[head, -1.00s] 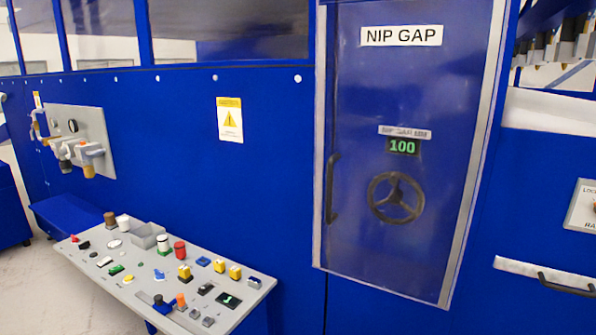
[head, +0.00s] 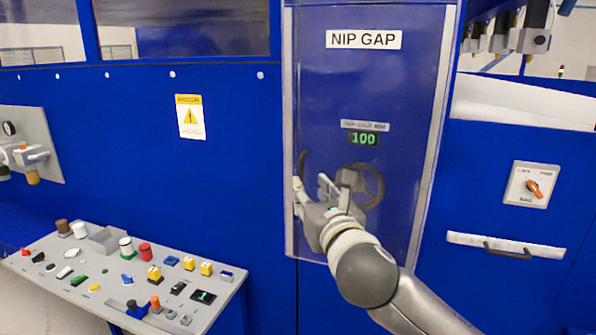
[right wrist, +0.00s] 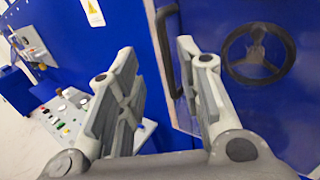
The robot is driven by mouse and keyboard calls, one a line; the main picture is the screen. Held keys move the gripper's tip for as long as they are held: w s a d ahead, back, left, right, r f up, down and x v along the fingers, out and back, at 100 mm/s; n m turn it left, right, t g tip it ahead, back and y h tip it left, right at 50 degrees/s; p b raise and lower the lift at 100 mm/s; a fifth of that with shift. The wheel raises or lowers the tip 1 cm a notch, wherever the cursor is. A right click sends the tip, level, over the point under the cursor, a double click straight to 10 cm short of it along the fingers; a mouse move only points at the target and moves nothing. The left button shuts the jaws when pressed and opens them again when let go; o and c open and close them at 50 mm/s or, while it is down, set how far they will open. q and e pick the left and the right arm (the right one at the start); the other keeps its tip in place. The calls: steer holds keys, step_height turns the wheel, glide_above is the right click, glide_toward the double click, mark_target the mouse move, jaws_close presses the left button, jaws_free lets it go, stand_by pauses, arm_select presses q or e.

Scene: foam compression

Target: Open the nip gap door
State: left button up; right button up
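The nip gap door (head: 400,110) is a clear panel in a grey frame, labelled NIP GAP, and it looks shut. Its dark vertical handle (head: 302,164) is on the left side, partly hidden by my right gripper (head: 310,186). Behind the panel are a green 100 display (head: 363,139) and a black handwheel (head: 371,192). In the right wrist view, my right gripper (right wrist: 155,70) is open, its fingers spread wide and empty. The handle (right wrist: 168,50) shows beyond and between the fingertips, nearer the right finger. I cannot tell contact. My left gripper is not in view.
A control desk (head: 215,262) with several buttons stands at the lower left. A grey panel with fittings (head: 35,130) is on the wall at far left. A drawer-like bar with a handle (head: 507,250) and a rotary switch (head: 530,184) are right of the door.

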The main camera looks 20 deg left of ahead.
mark_target(301, 175)
steer(key=p+x, duration=0.2)
steer(key=x, duration=0.6)
steer(key=shift+w, duration=0.3)
steer(key=shift+p+x, duration=0.3)
steer(key=shift+x, duration=0.55)
steer(key=shift+d+f, duration=0.15)
jaws_close()
